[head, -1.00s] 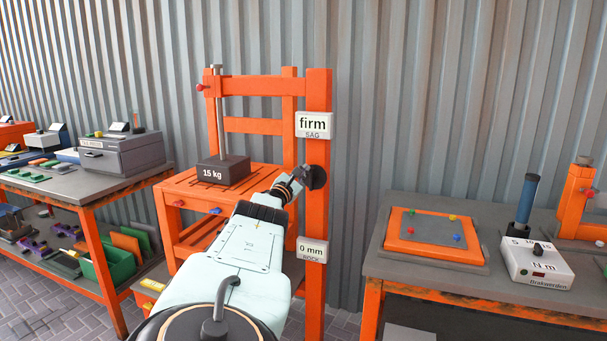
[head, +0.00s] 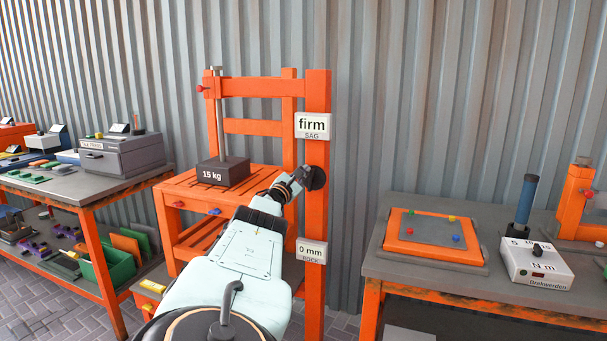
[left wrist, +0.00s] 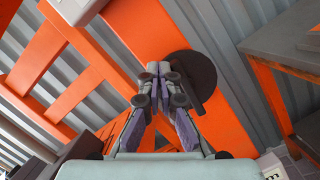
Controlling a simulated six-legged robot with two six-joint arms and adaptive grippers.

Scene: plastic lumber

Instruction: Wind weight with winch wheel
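The dark winch wheel (head: 316,178) is on the right upright of the orange frame (head: 318,110). It shows in the left wrist view as a dark disc (left wrist: 196,66) with a dark bar on its face. My left gripper (head: 303,175) is at the wheel's left side. In the left wrist view its fingertips (left wrist: 162,68) are close together at the disc's left edge. Whether they hold a part of the wheel is hidden. The dark weight (head: 228,172) marked 15 kg is on the slatted orange seat (head: 176,190), below a vertical metal rod (head: 221,115). My right gripper is out of view.
Signs reading "firm" (head: 313,126) and "0 mm" (head: 312,251) sit on the upright above and below the wheel. A workbench (head: 385,268) stands at the right with an orange board (head: 394,230). Another bench (head: 97,203) stands at the left.

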